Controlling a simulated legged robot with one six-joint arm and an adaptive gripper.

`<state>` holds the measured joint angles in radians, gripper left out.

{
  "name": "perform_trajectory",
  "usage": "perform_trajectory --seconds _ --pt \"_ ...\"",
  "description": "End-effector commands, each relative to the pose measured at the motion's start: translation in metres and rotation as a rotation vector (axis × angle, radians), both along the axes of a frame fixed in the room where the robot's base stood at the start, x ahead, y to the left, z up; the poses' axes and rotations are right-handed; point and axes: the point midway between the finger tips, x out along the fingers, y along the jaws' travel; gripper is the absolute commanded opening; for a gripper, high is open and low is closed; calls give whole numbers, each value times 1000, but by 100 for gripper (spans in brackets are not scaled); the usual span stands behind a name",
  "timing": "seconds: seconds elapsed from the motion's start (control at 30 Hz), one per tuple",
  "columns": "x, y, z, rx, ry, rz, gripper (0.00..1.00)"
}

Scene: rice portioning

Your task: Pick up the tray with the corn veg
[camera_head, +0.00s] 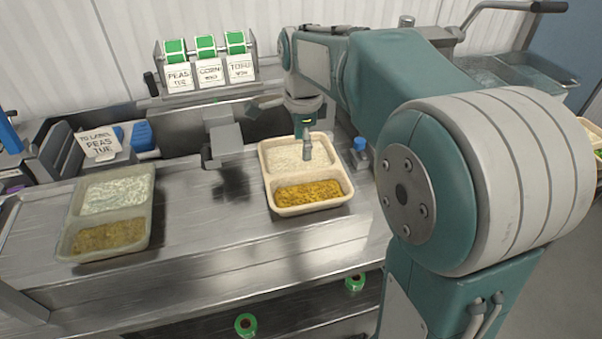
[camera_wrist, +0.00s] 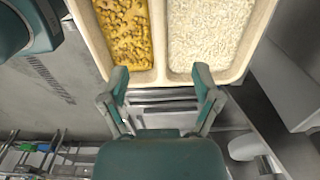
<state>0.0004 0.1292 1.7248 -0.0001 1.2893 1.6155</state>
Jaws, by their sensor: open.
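The cream two-compartment tray (camera_head: 310,208) stands on the steel counter, with white rice in the far compartment and yellow-gold corn veg (camera_head: 308,193) in the near one. In the wrist view the tray (camera_wrist: 158,76) fills the top, corn veg on the left and rice on the right. My gripper (camera_head: 307,152) reaches down over the rice side in the head view; its fingertips are hard to make out there. In the wrist view my gripper (camera_wrist: 162,88) has its fingers spread apart at the tray's near edge, with nothing held between them. Contact with the rim cannot be told.
A second, film-covered tray (camera_head: 152,225) with rice and brownish food stands at the counter's left. A sign (camera_head: 98,143) reads "TO LABEL PEAS TUE". A rack holds green label rolls (camera_head: 206,47) at the back. The counter between the trays is clear, beside a metal fixture (camera_head: 226,140).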

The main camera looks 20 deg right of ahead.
Motion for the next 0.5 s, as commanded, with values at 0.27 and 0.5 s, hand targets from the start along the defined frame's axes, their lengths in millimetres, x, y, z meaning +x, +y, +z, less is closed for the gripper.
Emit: perform_trajectory --seconds 0.27,0.5 --pt "-1 0 -42 0 1 2 81" --pt "-1 -1 -67 0 2 3 81"
